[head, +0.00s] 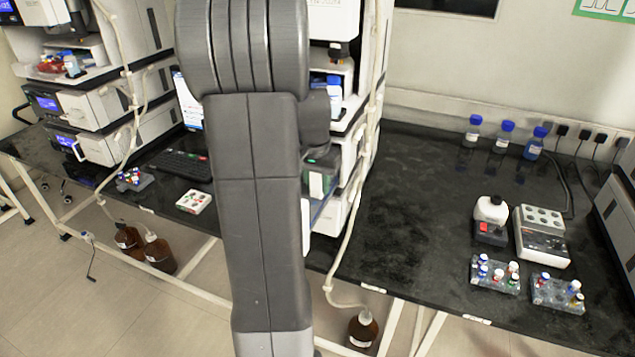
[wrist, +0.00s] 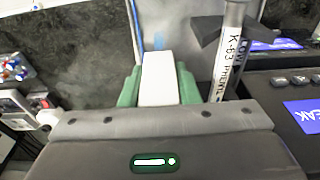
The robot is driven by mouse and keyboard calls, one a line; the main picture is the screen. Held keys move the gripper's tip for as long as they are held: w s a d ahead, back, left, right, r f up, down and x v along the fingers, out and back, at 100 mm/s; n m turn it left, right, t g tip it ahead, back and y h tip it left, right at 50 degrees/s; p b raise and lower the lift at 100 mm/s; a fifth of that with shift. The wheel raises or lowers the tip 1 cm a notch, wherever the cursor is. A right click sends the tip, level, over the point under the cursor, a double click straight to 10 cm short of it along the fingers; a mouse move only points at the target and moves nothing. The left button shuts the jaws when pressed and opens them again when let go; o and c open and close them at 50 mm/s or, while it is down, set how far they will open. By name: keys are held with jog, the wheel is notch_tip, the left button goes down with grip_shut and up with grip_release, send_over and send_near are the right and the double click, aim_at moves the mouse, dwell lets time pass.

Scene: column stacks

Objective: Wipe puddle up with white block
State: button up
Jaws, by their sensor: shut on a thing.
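My gripper (wrist: 158,92) is shut on a white block (wrist: 158,68), with a green finger on each side of it in the wrist view. Beyond the block is a pale grey panel with a small blue streak (wrist: 158,40); I cannot tell whether this is the puddle. I cannot tell whether the block touches the panel. A green part of the gripper (head: 318,182) shows just right of the arm, by the instrument stack.
A labelled white column (wrist: 230,50) stands close right of the gripper in the wrist view. White instrument stacks (head: 105,118) stand at left on the dark bench (head: 420,210). Vial racks (head: 495,273), a mixer (head: 541,237) and blue-capped bottles (head: 503,136) stand at right. The bench's middle is clear.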

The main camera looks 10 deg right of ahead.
jog(key=shift+f+b, duration=0.45)
jog(key=shift+f, duration=0.2)
dwell(0.3)
